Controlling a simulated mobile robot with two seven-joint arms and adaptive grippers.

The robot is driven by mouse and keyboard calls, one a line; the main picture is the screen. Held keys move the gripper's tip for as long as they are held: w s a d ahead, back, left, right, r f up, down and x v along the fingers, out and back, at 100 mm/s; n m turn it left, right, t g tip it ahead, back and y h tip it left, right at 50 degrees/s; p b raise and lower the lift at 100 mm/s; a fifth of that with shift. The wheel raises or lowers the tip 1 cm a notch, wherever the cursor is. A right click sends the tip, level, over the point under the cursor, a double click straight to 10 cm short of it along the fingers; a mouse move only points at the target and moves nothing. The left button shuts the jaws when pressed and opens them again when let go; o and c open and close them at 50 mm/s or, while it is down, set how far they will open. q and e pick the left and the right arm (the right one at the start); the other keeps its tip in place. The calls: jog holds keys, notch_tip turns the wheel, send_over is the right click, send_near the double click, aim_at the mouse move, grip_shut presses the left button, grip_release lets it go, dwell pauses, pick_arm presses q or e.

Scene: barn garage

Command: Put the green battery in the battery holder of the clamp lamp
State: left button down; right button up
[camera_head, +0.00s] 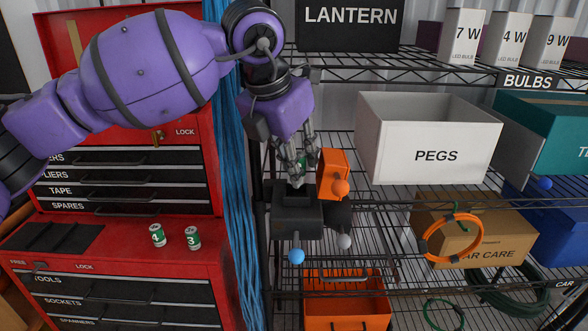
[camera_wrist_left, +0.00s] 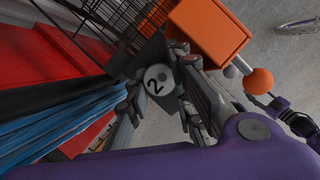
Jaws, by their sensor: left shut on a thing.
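My left gripper (camera_head: 299,172) is shut on a green battery (camera_head: 302,163), mostly hidden by the fingers. The dark grey clamp lamp (camera_head: 297,216) is directly below the fingertips on the wire shelf. The battery holder (camera_head: 296,189) appears to be the dark opening on its top. The battery is over or at this opening; I cannot tell whether it is inside. A purple and dark part at the right of the wrist view may be my right gripper (camera_wrist_left: 298,121); its fingers are unclear.
An orange box part (camera_head: 332,168) with an orange knob stands close beside the gripper. Two more batteries stand on the red tool chest (camera_head: 120,262). Blue strands (camera_head: 232,150) hang left of the shelf. A white PEGS bin (camera_head: 432,140) stands to the right.

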pick_arm(q)
jog(key=shift+a+f, duration=0.1)
jog(key=shift+f, duration=0.9)
jog(key=shift+s+f, duration=0.1)
jog(key=shift+f, duration=0.5)
jog(key=c, duration=1.5)
grip_release()
jog(key=shift+f, duration=0.1)
jog(key=shift+c, duration=0.2)
jog(key=v, duration=1.3)
jog(key=shift+r, duration=0.25)
